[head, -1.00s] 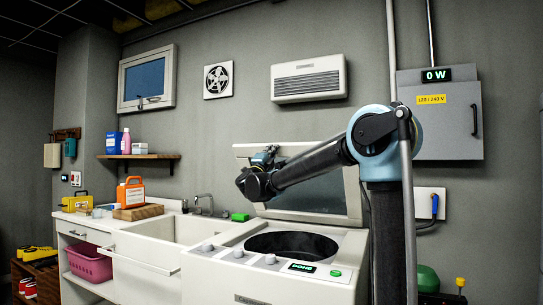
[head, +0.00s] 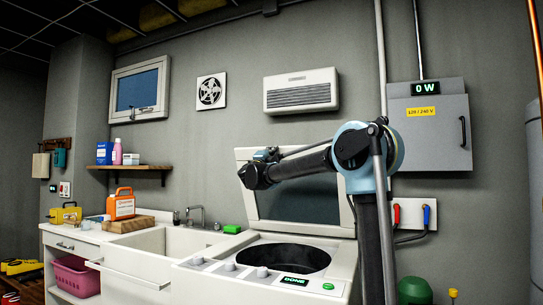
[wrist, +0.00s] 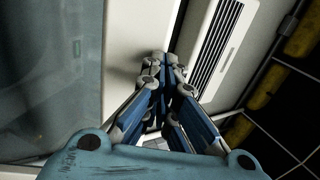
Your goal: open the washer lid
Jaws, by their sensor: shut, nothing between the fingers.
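The washer (head: 258,251) is a white top-loader with a round dark drum opening, several knobs and a green DONE display. Its lid (head: 292,200), a pale frame around a dark glass panel, stands raised and upright behind the opening. My gripper (head: 268,153) is near the lid's upper left edge in the head view, partly hidden by my wrist. In the wrist view my gripper (wrist: 161,65) has its blue fingers shut and empty. The lid's glass panel (wrist: 48,75) appears to fill the left of that view, beside the fingers. I cannot tell whether they touch the lid.
A sink counter (head: 150,245) adjoins the washer on the left, with an orange jug (head: 121,204) on it. A wall heater (head: 300,91) is above the lid. A grey electrical box (head: 430,126) and pipes are on the right wall.

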